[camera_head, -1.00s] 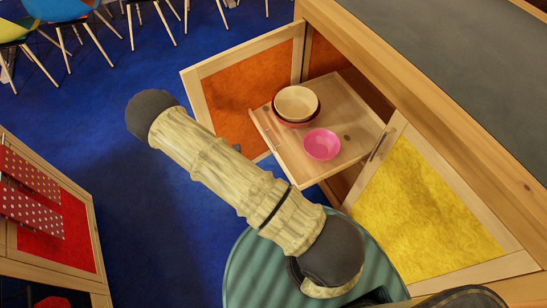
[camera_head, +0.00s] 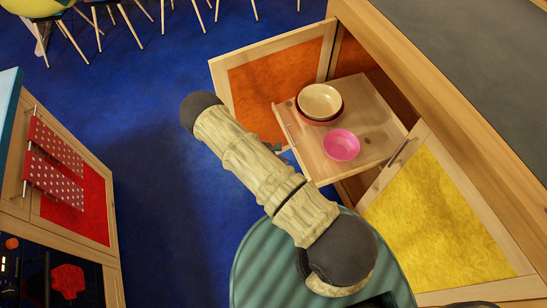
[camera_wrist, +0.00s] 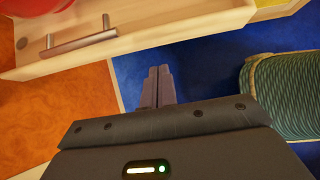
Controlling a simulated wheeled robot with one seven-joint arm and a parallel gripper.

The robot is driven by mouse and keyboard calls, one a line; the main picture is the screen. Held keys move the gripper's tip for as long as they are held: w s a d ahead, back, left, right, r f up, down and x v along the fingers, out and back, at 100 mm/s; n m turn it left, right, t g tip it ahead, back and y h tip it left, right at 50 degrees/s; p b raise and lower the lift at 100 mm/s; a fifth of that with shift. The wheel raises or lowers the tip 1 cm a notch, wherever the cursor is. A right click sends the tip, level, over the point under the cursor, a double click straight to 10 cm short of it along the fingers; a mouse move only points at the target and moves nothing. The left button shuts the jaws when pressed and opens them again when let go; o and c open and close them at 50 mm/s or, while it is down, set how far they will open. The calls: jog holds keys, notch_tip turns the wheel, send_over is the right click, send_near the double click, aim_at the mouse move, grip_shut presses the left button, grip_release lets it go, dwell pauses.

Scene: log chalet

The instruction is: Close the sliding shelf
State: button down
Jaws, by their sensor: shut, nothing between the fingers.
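The sliding shelf (camera_head: 372,108) is a light wooden board pulled out of the cabinet between two open doors. It carries a cream bowl (camera_head: 320,100) inside a red one, and a pink bowl (camera_head: 341,146). In the wrist view the shelf's front (camera_wrist: 165,38) runs across the top, with its metal bar handle (camera_wrist: 82,40) at upper left. My gripper (camera_wrist: 158,72) is shut and empty, its fingertips close to the lower edge of the shelf front, right of the handle. Contact cannot be told. In the head view its tip (camera_head: 279,148) shows just left of the shelf front, mostly hidden by my arm.
An orange-panelled door (camera_head: 265,85) stands open beyond the shelf, and a yellow-panelled door (camera_head: 440,215) stands open on the near side. Another cabinet with a red panel (camera_head: 85,205) and a dotted cloth (camera_head: 55,170) is at left. Blue floor (camera_head: 150,120) is clear between.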

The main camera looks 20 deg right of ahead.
aim_at(298, 159)
jog(key=d+p, duration=0.1)
jog(key=d, duration=0.2)
jog(key=shift+w, duration=0.1)
jog(key=shift+d, duration=0.55)
jog(key=shift+w+f, duration=0.1)
